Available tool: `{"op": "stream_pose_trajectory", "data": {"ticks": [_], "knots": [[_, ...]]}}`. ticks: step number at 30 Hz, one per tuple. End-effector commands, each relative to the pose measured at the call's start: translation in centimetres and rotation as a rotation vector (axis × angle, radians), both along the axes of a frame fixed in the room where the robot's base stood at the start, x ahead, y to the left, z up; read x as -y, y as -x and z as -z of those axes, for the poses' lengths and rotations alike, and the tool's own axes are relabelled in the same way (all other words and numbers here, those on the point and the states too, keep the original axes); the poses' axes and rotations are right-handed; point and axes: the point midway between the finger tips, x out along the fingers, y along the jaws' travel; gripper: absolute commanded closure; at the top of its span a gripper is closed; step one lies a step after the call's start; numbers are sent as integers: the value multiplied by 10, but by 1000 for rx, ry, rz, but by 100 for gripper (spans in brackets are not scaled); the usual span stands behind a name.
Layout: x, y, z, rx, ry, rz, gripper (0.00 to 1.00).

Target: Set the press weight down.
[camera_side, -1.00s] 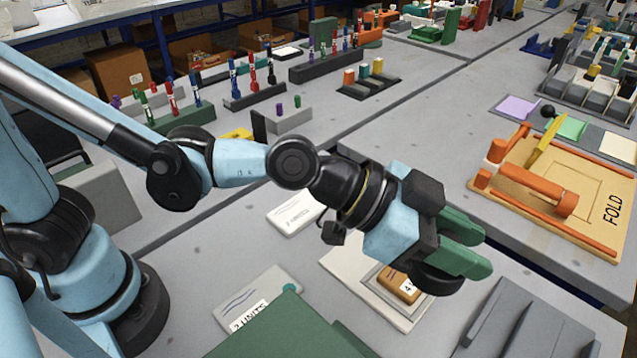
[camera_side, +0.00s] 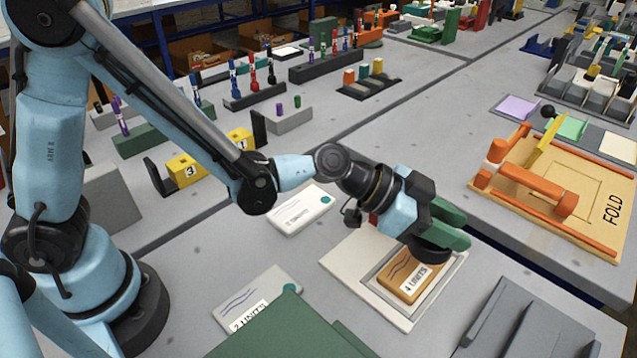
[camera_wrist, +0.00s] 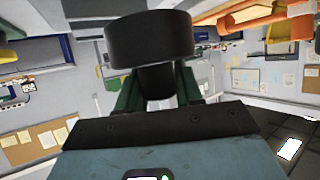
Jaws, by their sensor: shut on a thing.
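The press weight is a black disc (camera_side: 430,250) with a narrower black stem; in the wrist view the disc (camera_wrist: 150,38) fills the top middle. My gripper (camera_side: 455,226) has green fingers pointing right in the side view, and they are shut on the stem, as the wrist view (camera_wrist: 158,84) also shows. The weight hangs above the back right part of a brown block labelled "4 UNITS" (camera_side: 403,270), which lies in a grey-framed white tray (camera_side: 345,262). I cannot tell whether the disc touches the block.
White cards lie left of the tray, one behind (camera_side: 300,210) and one labelled "2 UNITS" in front (camera_side: 245,300). A green panel (camera_side: 290,330) is in front, a grey stand (camera_side: 525,325) at right front. The orange folding board (camera_side: 590,215) is at right.

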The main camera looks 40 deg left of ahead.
Motion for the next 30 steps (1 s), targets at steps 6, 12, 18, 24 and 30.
{"op": "stream_pose_trajectory", "data": {"ticks": [6, 12, 18, 24, 30], "knots": [[-7, -15, 9, 0, 2, -2, 100], [-7, -15, 21, 0, 2, 0, 100], [-6, -15, 42, 0, 2, 0, 100], [-7, -15, 49, 0, 2, -2, 100], [-7, -15, 49, 1, 2, -1, 100]]}}
